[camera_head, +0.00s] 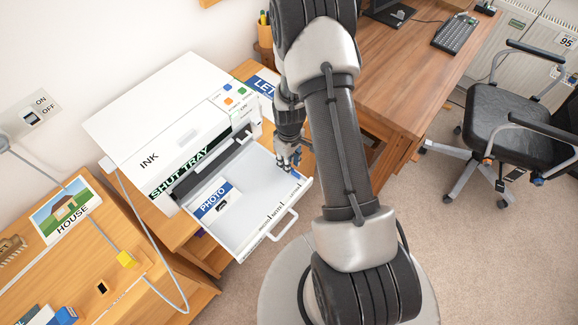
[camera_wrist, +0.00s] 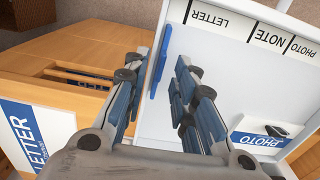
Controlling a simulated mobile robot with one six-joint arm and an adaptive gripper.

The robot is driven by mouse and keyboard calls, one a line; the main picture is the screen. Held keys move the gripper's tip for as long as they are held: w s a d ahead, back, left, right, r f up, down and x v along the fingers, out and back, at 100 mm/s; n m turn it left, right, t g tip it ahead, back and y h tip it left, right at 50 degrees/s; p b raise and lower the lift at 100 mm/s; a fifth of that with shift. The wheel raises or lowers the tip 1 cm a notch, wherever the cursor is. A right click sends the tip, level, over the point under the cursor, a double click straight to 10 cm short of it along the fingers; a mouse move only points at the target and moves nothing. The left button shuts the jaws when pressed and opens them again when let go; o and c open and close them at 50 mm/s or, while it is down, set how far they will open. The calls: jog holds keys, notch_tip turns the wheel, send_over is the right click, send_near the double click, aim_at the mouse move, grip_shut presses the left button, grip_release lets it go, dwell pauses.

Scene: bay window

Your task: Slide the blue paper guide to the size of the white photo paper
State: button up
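The blue paper guide (camera_wrist: 160,62) is a thin upright plate inside the printer tray (camera_head: 258,232), close to its side wall at the LETTER end of the scale. White photo paper with a blue PHOTO label (camera_head: 213,200) lies in the tray at the opposite side; its label also shows in the wrist view (camera_wrist: 258,139). My gripper (camera_head: 290,160) is low over the guide's side of the tray. In the wrist view its fingers (camera_wrist: 163,66) are apart, one to each side of the guide. Whether they touch it is unclear.
The scale on the tray front reads LETTER (camera_wrist: 208,20), NOTE (camera_wrist: 272,37), PHOTO (camera_wrist: 302,48). A white handle (camera_head: 284,225) projects from the tray. The white printer (camera_head: 150,115) stands behind. A LETTER pack (camera_wrist: 38,140) lies on the wood beside the tray.

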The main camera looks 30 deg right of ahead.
jog(key=shift+f, duration=0.8)
jog(key=shift+c, duration=0.2)
grip_shut()
